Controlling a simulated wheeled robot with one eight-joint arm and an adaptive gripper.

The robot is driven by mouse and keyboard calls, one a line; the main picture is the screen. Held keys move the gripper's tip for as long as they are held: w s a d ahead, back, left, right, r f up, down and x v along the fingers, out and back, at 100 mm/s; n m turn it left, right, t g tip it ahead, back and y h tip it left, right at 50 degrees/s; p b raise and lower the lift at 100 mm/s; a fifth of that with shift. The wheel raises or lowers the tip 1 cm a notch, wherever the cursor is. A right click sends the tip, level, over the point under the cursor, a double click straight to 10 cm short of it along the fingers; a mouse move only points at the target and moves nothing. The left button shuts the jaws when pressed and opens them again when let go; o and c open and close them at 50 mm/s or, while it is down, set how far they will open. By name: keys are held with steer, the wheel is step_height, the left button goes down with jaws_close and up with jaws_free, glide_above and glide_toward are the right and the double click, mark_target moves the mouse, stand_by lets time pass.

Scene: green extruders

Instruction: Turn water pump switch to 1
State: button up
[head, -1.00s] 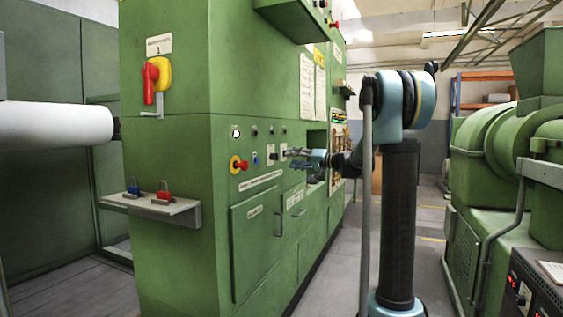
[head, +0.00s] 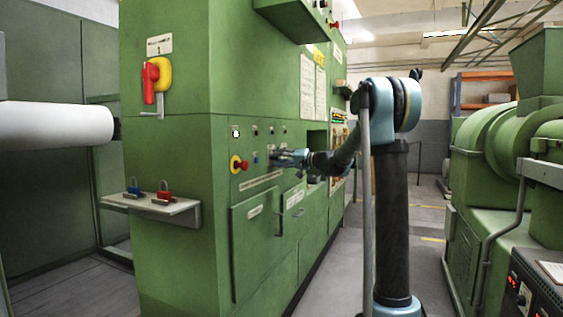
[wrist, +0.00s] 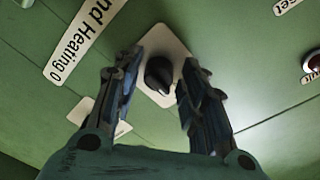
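A black rotary knob (wrist: 159,75) sits on a white square plate (wrist: 172,42) on the green panel. My gripper (wrist: 160,64) is open in the wrist view, with one finger on each side of the knob. A gap shows on both sides of it; contact is not visible. In the head view my gripper (head: 274,157) is at the control row of the green cabinet (head: 165,215), and its fingers cover the knob there. No water pump label is readable, so I cannot tell from the text which switch this is.
A label ending in "nd Heating 0" (wrist: 84,38) is beside the knob. A red button (wrist: 312,63) is at the wrist view's right edge. A red-and-yellow switch (head: 238,164) is left of my gripper. A shelf with locks (head: 150,204) juts from the cabinet.

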steer(key=c, duration=0.6)
steer(key=shift+d, duration=0.5)
steer(key=shift+a+m, duration=0.5)
steer(key=shift+m, duration=0.2)
steer(key=shift+o, duration=0.2)
steer(key=m, duration=0.4)
steer(key=shift+r+m+g+h, duration=0.1)
steer(key=shift+m+g+h, duration=0.2)
steer(key=shift+m, duration=0.1)
steer(key=m, duration=0.5)
steer(key=shift+g, duration=0.3)
steer(key=shift+s, duration=0.1)
